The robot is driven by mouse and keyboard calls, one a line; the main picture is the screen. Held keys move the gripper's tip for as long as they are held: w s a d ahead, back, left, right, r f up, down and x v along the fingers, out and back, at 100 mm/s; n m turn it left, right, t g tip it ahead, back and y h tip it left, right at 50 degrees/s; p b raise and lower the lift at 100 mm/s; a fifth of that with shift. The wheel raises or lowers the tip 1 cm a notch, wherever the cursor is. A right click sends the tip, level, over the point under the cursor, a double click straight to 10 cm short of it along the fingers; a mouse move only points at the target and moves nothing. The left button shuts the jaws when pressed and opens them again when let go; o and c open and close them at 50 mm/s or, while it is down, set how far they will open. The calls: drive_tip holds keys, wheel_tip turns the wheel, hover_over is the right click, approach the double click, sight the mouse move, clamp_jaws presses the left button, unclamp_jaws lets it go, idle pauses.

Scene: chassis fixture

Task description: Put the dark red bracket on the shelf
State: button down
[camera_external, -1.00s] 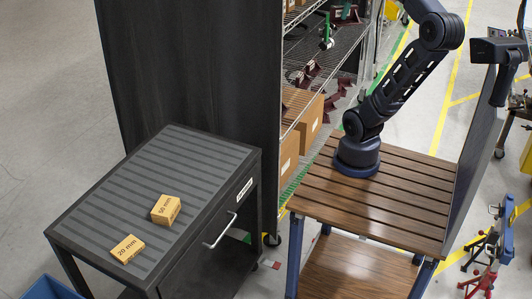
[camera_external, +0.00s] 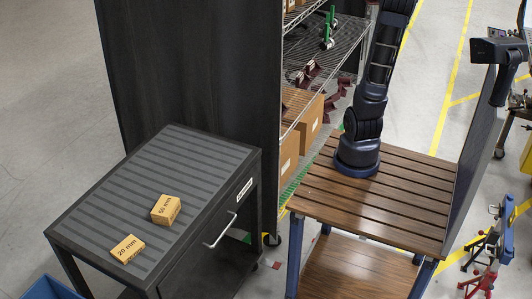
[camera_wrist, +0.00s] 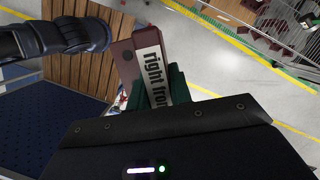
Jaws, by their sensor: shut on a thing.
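In the wrist view, a dark red bracket (camera_wrist: 125,62) carries a white label reading "right fro…", its end hidden. My gripper (camera_wrist: 163,92) is shut on the bracket, with green fingers around its lower part. My gripper is outside the external view, where my arm rises out through the top edge. The wire shelf rack (camera_external: 340,40) stands behind my arm's base, left of the arm. Dark red brackets (camera_external: 306,72) lie on one of its levels. In the wrist view, wire shelving (camera_wrist: 297,22) shows at the top right, apart from the held bracket.
Cardboard boxes (camera_external: 302,115) fill a lower rack level. A green item (camera_external: 327,30) stands on the rack. A tall dark panel (camera_external: 190,70) closes the rack's near side. A black cabinet (camera_external: 110,195) bears two yellow blocks. The slatted wooden table (camera_external: 405,200) is mostly bare.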

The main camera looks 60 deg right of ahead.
drive_tip(key=w+d+f+n, duration=0.2)
drive_tip(key=w+d+f, duration=0.4)
drive_tip(key=f, duration=0.8)
drive_tip(key=w+d+f+n+g+y, duration=0.15)
drive_tip(key=w+d+f, duration=0.45)
drive_tip(key=f, duration=0.7)
drive_tip(key=w+d+f+n, duration=0.35)
drive_tip(key=w+f, duration=0.45)
drive_tip(key=f, duration=0.6)
drive_tip(key=n, duration=0.3)
hover_over(283, 99)
drive_tip(key=shift+g, duration=0.35)
wheel_tip(283, 99, down, 18)
drive_tip(key=shift+d+r, duration=0.15)
drive_tip(key=shift+r, duration=0.05)
drive_tip(key=shift+w+f, duration=0.1)
drive_tip(key=shift+f, duration=1.35)
drive_tip(key=shift+f, duration=0.1)
